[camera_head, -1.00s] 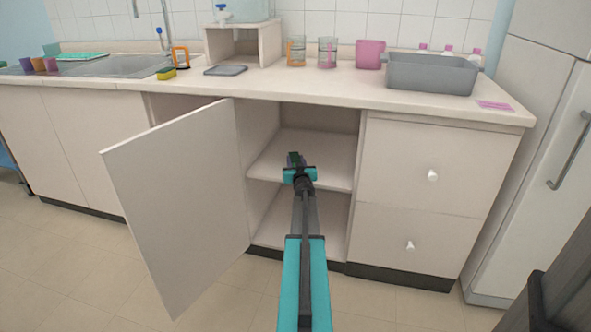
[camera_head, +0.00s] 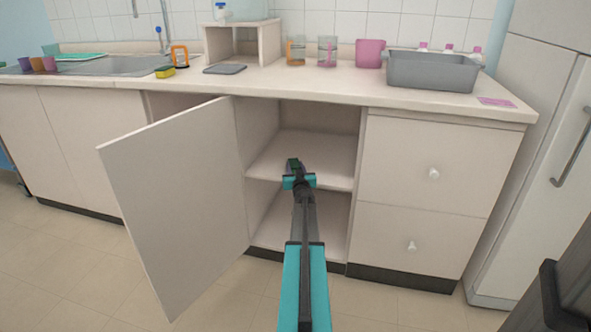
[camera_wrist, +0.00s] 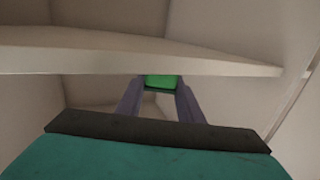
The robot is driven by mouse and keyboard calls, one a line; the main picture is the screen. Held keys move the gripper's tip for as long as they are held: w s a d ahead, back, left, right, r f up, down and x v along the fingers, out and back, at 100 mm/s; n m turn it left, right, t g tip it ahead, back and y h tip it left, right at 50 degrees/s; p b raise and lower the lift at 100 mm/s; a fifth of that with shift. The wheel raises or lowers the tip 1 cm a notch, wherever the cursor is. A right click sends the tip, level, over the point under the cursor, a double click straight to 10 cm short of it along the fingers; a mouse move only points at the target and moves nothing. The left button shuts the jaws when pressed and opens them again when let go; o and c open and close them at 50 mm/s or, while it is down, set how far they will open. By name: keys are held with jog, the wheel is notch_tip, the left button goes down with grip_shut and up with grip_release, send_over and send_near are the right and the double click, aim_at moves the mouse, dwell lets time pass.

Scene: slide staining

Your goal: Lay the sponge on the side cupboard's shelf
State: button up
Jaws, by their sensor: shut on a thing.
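My gripper (camera_head: 295,168) is shut on a small green block, which I take to be the sponge (camera_wrist: 161,81); in the head view it is a dark green patch at the fingertips. The side cupboard (camera_head: 256,118) stands open, its door (camera_head: 180,200) swung out to the left. Its middle shelf (camera_head: 325,150) is bare where I see it. In the head view my gripper overlaps the shelf's front edge. In the wrist view the shelf's edge (camera_wrist: 80,62) crosses just above the sponge. I cannot tell whether they touch.
A yellow-and-green sponge (camera_head: 165,72) lies on the counter (camera_head: 330,84) by the sink. A grey basin (camera_head: 430,73), beakers and a pink container (camera_head: 369,54) also stand there. The lower compartment (camera_head: 325,220) looks empty. Drawers (camera_head: 435,150) flank the opening on the right.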

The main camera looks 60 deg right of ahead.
jog(key=shift+f, duration=0.2)
jog(key=o, duration=1.1)
jog(key=shift+r, duration=0.1)
jog(key=shift+r, duration=0.15)
jog(key=p+v, duration=0.2)
jog(key=v, duration=1)
jog(key=shift+p, duration=0.35)
